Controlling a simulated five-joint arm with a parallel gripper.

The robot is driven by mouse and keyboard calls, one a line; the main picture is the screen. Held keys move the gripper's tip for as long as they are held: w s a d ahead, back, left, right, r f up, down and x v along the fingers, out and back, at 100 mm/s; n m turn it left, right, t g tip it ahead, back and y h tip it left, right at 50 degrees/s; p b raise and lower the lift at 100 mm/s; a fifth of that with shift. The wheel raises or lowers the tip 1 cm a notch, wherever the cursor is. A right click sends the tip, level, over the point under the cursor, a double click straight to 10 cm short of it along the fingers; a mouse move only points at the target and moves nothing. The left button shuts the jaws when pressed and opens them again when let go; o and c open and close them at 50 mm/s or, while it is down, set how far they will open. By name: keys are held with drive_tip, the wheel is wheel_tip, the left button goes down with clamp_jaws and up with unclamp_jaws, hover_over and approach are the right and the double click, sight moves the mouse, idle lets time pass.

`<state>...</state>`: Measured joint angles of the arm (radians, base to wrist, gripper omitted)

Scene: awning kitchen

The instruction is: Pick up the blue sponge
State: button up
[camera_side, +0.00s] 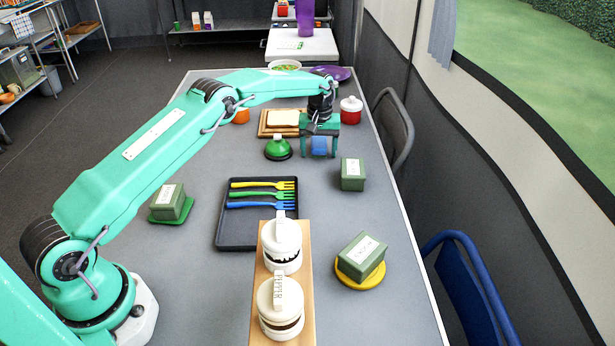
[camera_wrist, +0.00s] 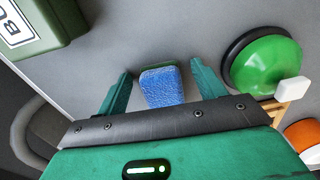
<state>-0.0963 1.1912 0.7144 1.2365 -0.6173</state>
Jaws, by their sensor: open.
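The blue sponge (camera_side: 319,146) stands on the grey table at the far end of the work area. In the wrist view the blue sponge (camera_wrist: 162,87) lies between my two green fingers, with a gap on each side. My gripper (camera_side: 320,152) is open and points down around the sponge in the side view. In the wrist view my gripper (camera_wrist: 163,88) has its fingers spread to the left and right of the sponge. I cannot tell how far the fingertips are above the table.
A green domed object (camera_side: 278,149) stands close left of my gripper. A green box (camera_side: 352,174) is to the right and nearer. A board with bread (camera_side: 283,118) and a red jar (camera_side: 351,110) are behind. A black tray (camera_side: 232,222) holds several forks.

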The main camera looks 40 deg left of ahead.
sight(319, 147)
drive_tip(key=c, duration=1)
drive_tip(key=shift+r, duration=0.1)
drive_tip(key=shift+c, duration=0.2)
drive_tip(key=shift+r, duration=1.7)
drive_tip(key=shift+d+r, duration=0.1)
drive_tip(key=shift+r, duration=0.3)
drive_tip(key=s+d+r, duration=0.5)
drive_tip(key=d+r, duration=0.1)
drive_tip(key=d, duration=0.4)
drive_tip(key=shift+d+r, duration=0.15)
drive_tip(key=shift+r, duration=0.15)
